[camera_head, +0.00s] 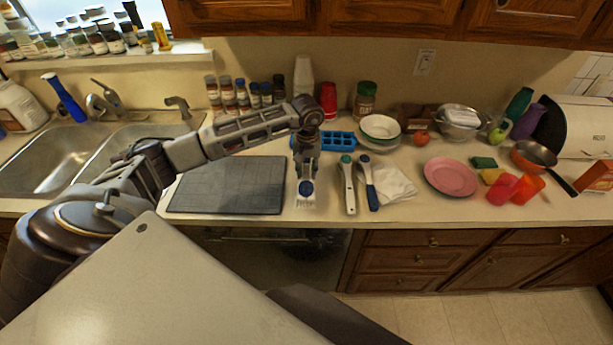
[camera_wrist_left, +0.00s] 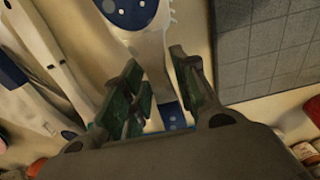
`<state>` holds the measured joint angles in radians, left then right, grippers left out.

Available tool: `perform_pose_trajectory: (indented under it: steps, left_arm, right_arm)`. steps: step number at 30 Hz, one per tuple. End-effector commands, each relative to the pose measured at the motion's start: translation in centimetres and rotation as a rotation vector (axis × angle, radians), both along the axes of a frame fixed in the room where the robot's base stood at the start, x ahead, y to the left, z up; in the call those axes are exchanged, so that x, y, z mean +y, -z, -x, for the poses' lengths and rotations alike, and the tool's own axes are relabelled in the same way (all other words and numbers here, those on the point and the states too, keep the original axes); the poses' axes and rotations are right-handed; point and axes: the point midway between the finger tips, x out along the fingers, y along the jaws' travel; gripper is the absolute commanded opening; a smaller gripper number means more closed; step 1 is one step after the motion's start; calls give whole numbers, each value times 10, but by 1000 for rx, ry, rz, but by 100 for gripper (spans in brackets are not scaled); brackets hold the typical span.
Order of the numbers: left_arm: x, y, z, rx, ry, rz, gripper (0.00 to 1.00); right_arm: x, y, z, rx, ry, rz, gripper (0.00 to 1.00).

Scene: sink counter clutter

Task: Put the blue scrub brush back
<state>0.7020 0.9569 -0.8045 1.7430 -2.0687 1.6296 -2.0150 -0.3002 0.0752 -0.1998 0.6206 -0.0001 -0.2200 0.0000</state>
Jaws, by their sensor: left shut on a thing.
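The blue-and-white scrub brush (camera_head: 306,196) is at the front of the counter, just right of the dark grey mat, its head toward the front edge. My left gripper (camera_head: 306,174) comes down over its handle and is shut on it. In the left wrist view the white neck of the brush (camera_wrist_left: 150,48) with its blue oval runs between the fingers (camera_wrist_left: 155,72). The fingers and wrist hide part of the handle. I cannot tell whether the brush touches the counter. My right gripper is not in view.
Right of it lie a white brush with a teal spot (camera_head: 348,185) and a dark-blue-handled brush (camera_head: 370,185) beside a white cloth (camera_head: 397,182). The grey mat (camera_head: 228,186) is bare. A blue tray (camera_head: 338,141) is behind. A blue bottle-like item (camera_head: 64,98) stands by the sink (camera_head: 45,160).

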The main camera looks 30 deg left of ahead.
Motion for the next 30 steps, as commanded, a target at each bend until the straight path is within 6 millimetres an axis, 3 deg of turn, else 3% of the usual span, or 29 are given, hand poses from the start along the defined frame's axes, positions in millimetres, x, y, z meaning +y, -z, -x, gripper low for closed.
perform_pose_trajectory:
  steps: [13, 29, 30]
  left_arm:
    - [-1, 33, 1, 2, -1, 1, 3]
    - [0, 41, 0, 0, 0, 0, 3]
    - [0, 40, 0, 0, 0, 0, 34]
  right_arm:
    - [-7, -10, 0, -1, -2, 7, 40]
    - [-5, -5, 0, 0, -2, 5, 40]
    - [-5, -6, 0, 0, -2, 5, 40]
